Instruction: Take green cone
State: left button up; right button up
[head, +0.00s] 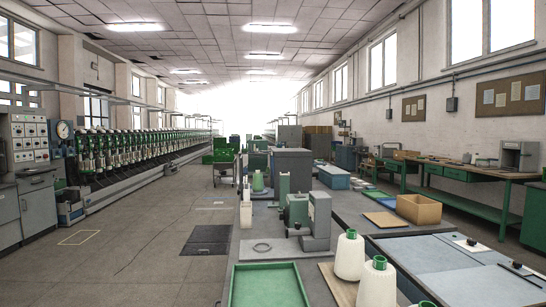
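Neither of my grippers is in view. Two large cones of off-white yarn with green tips stand upright at the front of the bench: one cone (350,257) and, nearer, another cone (377,286), whose base is cut off by the lower picture edge. A small green tip (427,303) of what may be a third cone shows at the bottom edge. Farther back, a smaller pale cone (258,182) stands on a green base beside the machines. No cone that is clearly green all over can be made out.
A green-rimmed tray (235,290) lies at the bench's front left. A green-grey machine (316,222) stands behind it. A cardboard box (419,209) and flat blue-grey panels (440,258) lie to the right. The floor aisle (150,255) on the left is mostly clear.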

aim_at(258, 183)
jog(key=u, duration=0.4)
jog(key=k, duration=1)
jog(key=u, duration=1.1)
jog(key=i, duration=3.8)
jog(key=z, duration=0.95)
jog(key=i, duration=1.65)
jog(key=z, duration=1.65)
jog(key=i, duration=0.8)
jog(key=z, duration=0.25)
jog(key=k, duration=0.45)
jog(key=u, duration=0.65)
jog(key=k, duration=0.9)
jog(key=u, duration=0.6)
jog(key=i, duration=1.25)
jog(key=u, duration=0.1)
